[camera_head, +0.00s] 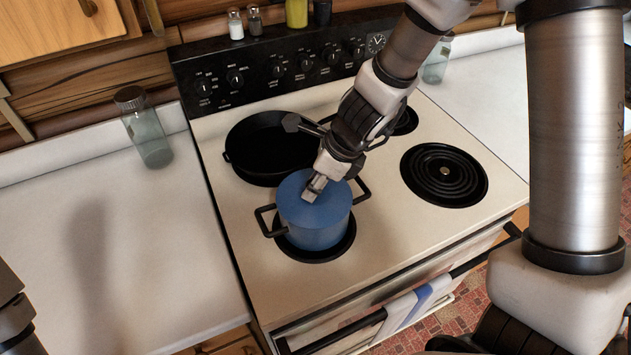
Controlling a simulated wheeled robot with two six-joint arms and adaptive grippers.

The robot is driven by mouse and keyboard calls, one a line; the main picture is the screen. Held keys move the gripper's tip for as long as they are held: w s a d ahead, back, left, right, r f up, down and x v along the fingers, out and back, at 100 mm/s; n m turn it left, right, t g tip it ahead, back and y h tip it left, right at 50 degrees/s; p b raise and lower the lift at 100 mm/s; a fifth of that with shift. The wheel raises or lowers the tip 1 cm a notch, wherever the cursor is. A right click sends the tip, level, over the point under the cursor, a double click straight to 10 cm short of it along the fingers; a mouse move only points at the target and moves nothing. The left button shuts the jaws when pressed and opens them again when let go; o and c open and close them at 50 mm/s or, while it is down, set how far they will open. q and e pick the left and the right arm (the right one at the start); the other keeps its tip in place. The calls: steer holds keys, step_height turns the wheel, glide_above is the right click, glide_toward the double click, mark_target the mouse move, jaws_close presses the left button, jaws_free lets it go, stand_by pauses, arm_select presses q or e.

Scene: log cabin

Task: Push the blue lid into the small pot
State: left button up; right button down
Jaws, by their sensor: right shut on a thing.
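The small pot (312,232) is blue with two black side handles and stands on the front left burner of the stove. The blue lid (295,187) lies on top of the pot, and looks about level with its rim. The exact fit at the rim is hard to tell. My right gripper (316,188) reaches down from the upper right, with its fingertips at the middle of the lid. It is shut on the lid's grip, which the fingers mostly hide. Only a dark part of my left arm shows at the lower left edge; its gripper is not visible.
A black frying pan (265,148) stands just behind the pot. The front right burner (444,174) is bare. A glass jar (146,130) stands on the left counter (140,240), which is otherwise clear. A towel (408,308) hangs on the oven handle.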

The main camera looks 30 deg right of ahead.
steer(key=shift+f, duration=0.2)
steer(key=c, duration=0.7)
jaws_free()
steer(key=shift+r, duration=0.1)
step_height(320, 180, up, 10)
